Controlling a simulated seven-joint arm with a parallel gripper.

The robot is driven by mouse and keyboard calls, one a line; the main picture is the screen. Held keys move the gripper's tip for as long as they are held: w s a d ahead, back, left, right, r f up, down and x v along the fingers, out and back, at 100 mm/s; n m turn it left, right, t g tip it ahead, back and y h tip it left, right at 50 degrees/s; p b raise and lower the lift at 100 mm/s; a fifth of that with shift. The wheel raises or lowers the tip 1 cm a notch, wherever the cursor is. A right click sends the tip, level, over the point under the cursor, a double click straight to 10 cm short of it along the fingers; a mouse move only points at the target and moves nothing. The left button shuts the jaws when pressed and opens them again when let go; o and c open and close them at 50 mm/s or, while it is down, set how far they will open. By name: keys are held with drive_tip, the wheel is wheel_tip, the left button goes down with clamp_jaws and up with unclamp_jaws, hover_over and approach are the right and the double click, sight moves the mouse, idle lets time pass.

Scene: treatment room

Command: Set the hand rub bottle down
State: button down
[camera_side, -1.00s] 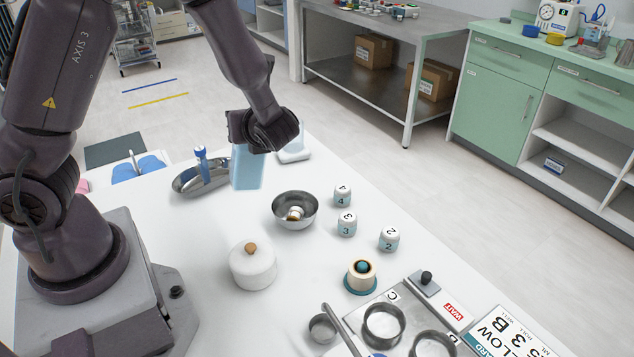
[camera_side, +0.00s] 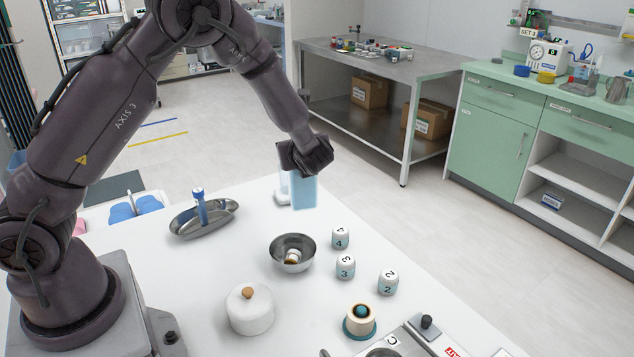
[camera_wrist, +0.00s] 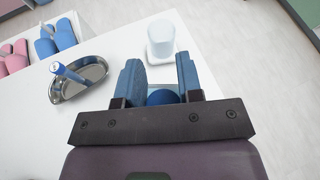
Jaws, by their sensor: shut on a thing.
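The hand rub bottle (camera_side: 304,192) is a pale blue, see-through block shape, upright below my gripper (camera_side: 303,171) in the side view. My gripper is shut on it. In the wrist view the bottle's dark blue round top (camera_wrist: 163,97) shows between the two blue fingers of my gripper (camera_wrist: 160,76). The bottle is over the far part of the white table (camera_side: 215,262). I cannot tell whether its bottom touches the table.
A white, cup-like thing on a base (camera_wrist: 161,40) stands just beyond my fingers. A steel kidney dish (camera_side: 212,222) with a blue-capped tube is left. A steel bowl (camera_side: 279,263), numbered jars (camera_side: 345,267) and a lidded white pot (camera_side: 249,312) stand nearer. The table's far edge is close.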

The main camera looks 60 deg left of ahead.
drive_tip(key=w+a+f, duration=0.2)
drive_tip(key=w+f, duration=0.3)
drive_tip(key=f, duration=0.4)
drive_tip(key=shift+w+f, duration=0.25)
drive_tip(key=shift+w, duration=0.15)
drive_tip(key=shift+f, duration=0.15)
drive_tip(key=c, duration=0.8)
unclamp_jaws()
